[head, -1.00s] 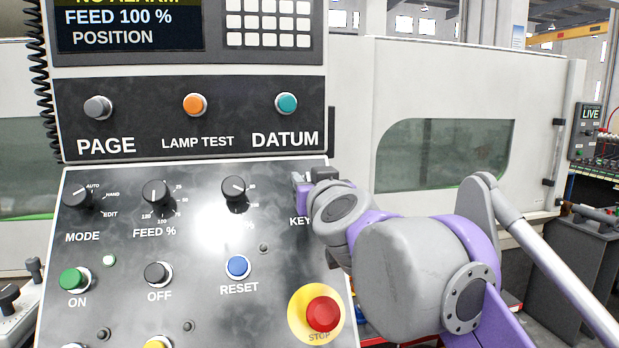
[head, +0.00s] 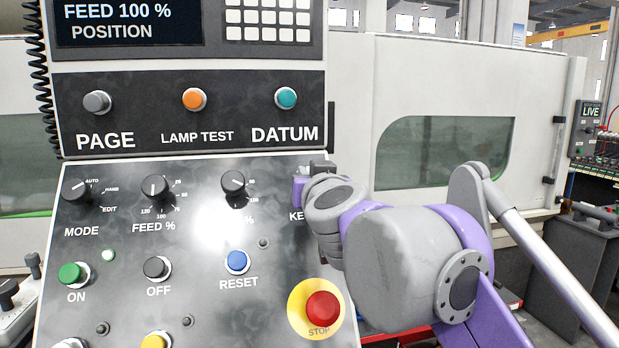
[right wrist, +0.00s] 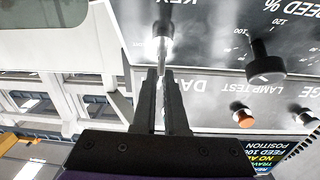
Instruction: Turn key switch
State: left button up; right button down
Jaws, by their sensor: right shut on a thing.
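The key switch (right wrist: 160,46) shows in the right wrist view, on the dark panel beside the upside-down "KEY" label. My right gripper (right wrist: 163,76) points at it, its two dark fingers shut on the slim metal key at the switch. How far the key is turned cannot be told. In the head view my right gripper (head: 308,180) is at the panel's right edge, and my wrist hides the switch and part of its label. My left gripper is in neither view.
The control panel (head: 200,285) carries the red stop button (head: 322,308) below my wrist, the blue reset button (head: 237,262), and the feed knob (head: 155,187). The teal datum button (head: 286,98) is above. A white machine enclosure (head: 345,75) stands behind.

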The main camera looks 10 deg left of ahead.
jog(key=shift+a+f+m+h+b, duration=0.1)
jog(key=shift+m+h+b, duration=0.2)
jog(key=shift+m+h, duration=0.45)
jog(key=shift+m, duration=0.75)
jog(key=shift+s+a+r+m+h, duration=0.1)
jog(key=shift+r+m+h, duration=0.1)
jog(key=shift+m+h, duration=0.45)
jog(key=m+h+p, duration=0.1)
jog(key=m+h, duration=0.1)
jog(key=m, duration=0.1)
jog(key=m+h+p, duration=0.2)
jog(key=m, duration=0.1)
jog(key=shift+r, duration=0.2)
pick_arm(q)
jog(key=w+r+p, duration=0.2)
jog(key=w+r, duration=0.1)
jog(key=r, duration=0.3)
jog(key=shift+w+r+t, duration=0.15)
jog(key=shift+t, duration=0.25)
pick_arm(e)
jog(key=shift+f+m+g+h, duration=0.1)
jog(key=shift+m+g+h, duration=0.45)
jog(key=shift+m, duration=0.55)
jog(key=shift+m+g+h, duration=0.45)
jog(key=shift+m+h, duration=0.2)
jog(key=shift+m, duration=0.4)
jog(key=c, duration=1)
grip_release()
jog(key=shift+f, duration=0.1)
jog(key=shift+o, duration=0.2)
